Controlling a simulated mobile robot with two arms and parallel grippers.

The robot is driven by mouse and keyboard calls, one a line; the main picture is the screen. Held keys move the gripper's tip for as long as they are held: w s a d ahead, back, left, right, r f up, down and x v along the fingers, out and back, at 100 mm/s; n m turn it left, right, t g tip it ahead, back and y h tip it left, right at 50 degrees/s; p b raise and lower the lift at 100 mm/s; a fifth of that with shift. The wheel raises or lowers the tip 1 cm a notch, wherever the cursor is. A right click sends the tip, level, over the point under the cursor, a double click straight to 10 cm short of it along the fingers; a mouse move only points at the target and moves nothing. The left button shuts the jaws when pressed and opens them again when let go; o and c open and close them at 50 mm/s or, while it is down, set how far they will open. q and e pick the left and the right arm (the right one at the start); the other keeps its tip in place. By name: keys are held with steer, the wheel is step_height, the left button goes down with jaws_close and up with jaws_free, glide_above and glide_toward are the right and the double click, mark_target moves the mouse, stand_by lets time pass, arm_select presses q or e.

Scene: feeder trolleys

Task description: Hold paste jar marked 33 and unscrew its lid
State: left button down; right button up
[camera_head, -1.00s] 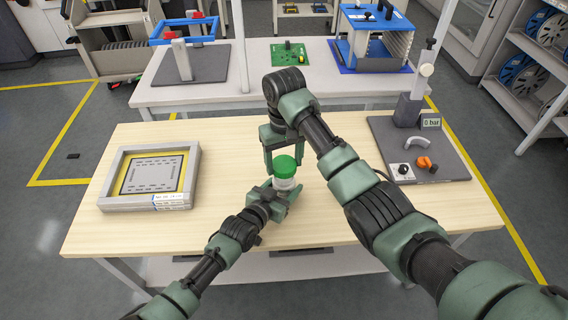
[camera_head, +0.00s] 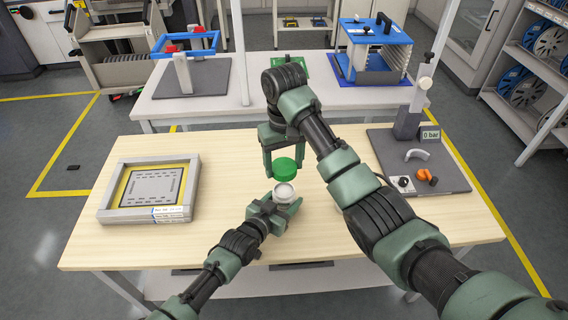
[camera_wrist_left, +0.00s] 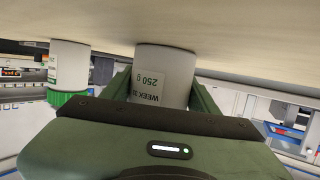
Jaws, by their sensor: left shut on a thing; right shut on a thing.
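A white paste jar (camera_head: 284,192) stands open-topped near the front middle of the wooden table. My left gripper (camera_head: 278,205) is shut around it from the front. The left wrist view shows the jar (camera_wrist_left: 164,72) upside down between the fingers, with a label reading "WEEK" and "250 g". My right gripper (camera_head: 285,165) points down and is shut on the lid.
A second white jar (camera_wrist_left: 68,72) with a green lid shows in the left wrist view; I cannot find it in the head view. A framed stencil (camera_head: 150,188) lies at left. A dark plate (camera_head: 440,170) with a gauge and clamp sits at right. The table's middle left is clear.

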arm_select(q)
steer(key=shift+c, duration=1.8)
jaws_free()
steer(key=shift+s+f, duration=0.15)
steer(key=shift+f, duration=0.2)
steer(key=shift+s+a+r, duration=0.1)
steer(key=shift+s+a, duration=0.25)
steer(key=shift+s, duration=0.1)
steer(key=shift+r+v, duration=0.15)
steer(key=shift+v, duration=0.85)
steer(key=shift+r+v, duration=0.2)
steer(key=shift+v, duration=3.1)
steer(key=shift+r, duration=0.1)
